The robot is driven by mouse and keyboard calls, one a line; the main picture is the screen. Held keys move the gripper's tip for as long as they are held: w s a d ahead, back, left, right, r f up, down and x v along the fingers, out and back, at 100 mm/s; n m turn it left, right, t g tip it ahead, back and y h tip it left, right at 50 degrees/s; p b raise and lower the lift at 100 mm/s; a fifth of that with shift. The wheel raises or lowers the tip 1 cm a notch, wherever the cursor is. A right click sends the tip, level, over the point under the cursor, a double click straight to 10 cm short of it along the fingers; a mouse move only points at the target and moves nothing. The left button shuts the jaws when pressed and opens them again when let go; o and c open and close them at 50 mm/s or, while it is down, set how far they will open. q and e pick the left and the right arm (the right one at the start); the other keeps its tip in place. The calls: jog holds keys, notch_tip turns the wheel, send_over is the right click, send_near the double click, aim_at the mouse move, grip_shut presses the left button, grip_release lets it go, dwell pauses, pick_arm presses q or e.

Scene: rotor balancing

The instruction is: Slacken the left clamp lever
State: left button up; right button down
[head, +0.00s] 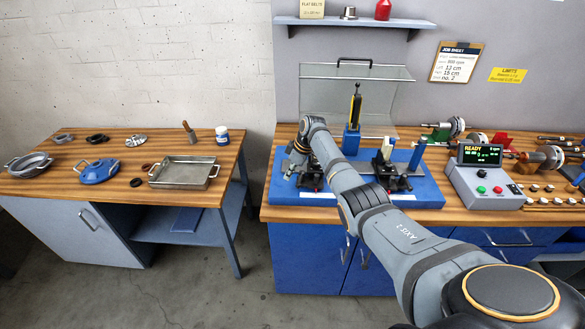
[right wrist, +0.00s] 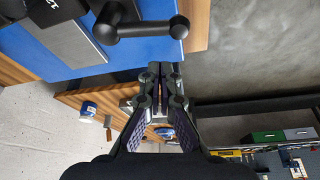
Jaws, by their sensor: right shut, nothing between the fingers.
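The blue fixture base (head: 345,194) sits on the right bench and carries two black clamps. The left clamp (head: 312,183) is partly hidden behind my right gripper and arm. In the right wrist view its black lever (right wrist: 150,29), with a round knob at its end, shows at the top, pointing right. My right gripper (head: 289,173) is over the left end of the base; in the right wrist view its fingers (right wrist: 163,70) are closed together, empty, with tips below the lever in the picture and apart from it. My left gripper is not in view.
The right clamp (head: 391,178) stands farther right on the base. A clear guard (head: 320,92) stands open behind. A control box (head: 486,186) reading READY is to the right. The left bench holds a metal tray (head: 184,172) and several parts.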

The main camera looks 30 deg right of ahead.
pick_arm(q)
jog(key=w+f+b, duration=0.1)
jog(key=b, duration=0.1)
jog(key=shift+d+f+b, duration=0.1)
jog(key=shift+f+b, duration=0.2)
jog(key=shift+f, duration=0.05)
pick_arm(e)
jog(key=w+v, duration=0.1)
jog(key=v, duration=0.8)
jog(key=shift+r, duration=0.55)
jog(key=shift+a, duration=0.2)
jog(key=shift+f, duration=0.1)
